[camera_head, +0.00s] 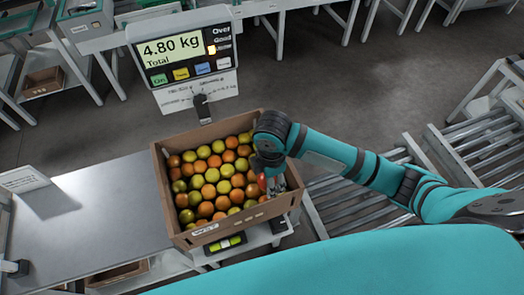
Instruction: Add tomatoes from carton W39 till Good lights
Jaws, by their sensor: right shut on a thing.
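A brown carton (156,172) full of red, orange and yellow-green tomatoes (210,175) stands below the scale display (182,52). Its front label (205,229) is too small to read surely. The display reads 4.80 kg Total. An orange light (211,50) is lit beside the lowest label, Under; the Good label sits above it. My right gripper (268,184) is at the carton's right side, low over the tomatoes, shut on a red tomato (262,181) that it partly hides. My left gripper is not in view.
A bare steel table (100,215) with a white sign (24,179) lies to the left. Roller conveyors (345,205) stand to the right, with another (490,125) at the far right. A small yellow-green device (224,243) sits below the carton's front.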

